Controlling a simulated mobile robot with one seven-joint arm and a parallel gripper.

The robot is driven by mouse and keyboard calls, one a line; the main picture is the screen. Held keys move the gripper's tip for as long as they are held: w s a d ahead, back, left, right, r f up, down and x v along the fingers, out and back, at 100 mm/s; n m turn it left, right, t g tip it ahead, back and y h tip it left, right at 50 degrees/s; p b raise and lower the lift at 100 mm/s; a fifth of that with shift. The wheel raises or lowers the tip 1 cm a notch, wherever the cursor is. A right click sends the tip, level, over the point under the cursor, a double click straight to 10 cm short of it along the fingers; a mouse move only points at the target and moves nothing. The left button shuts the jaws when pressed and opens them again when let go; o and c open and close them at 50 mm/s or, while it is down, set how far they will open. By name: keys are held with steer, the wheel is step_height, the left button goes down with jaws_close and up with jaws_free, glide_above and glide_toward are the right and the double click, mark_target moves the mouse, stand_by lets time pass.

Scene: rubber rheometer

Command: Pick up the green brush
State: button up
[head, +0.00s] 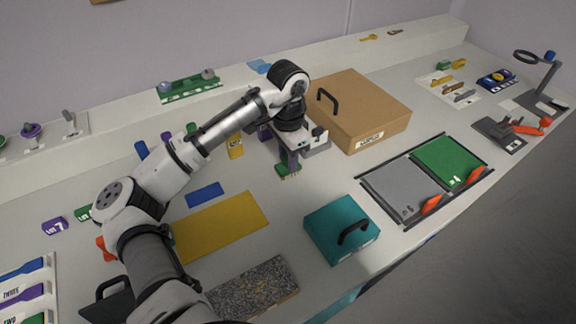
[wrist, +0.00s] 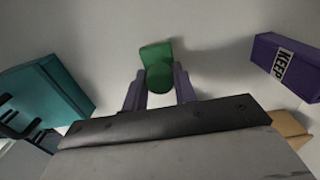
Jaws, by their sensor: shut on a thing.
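The green brush (head: 285,169) is below my gripper in the head view, near the middle of the bench, with pale bristles at its lower edge. In the wrist view the brush (wrist: 156,55) stands out between the two purple fingers, with a round green handle end towards the camera. My gripper (wrist: 160,88) is shut on the brush handle. The gripper also shows in the head view (head: 289,158), pointing down. I cannot tell whether the bristles touch the bench or hang just above it.
A brown box (head: 375,115) with a black handle stands just right of my gripper. A teal box (head: 335,232) is nearer the front. A yellow mat (head: 222,225) lies to the left, with bare bench between.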

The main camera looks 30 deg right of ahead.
steer(key=shift+r, duration=0.1)
step_height(320, 180, up, 20)
steer(key=b, duration=0.1)
stand_by(0.7)
steer(key=o, duration=0.5)
steer(key=c, duration=0.4)
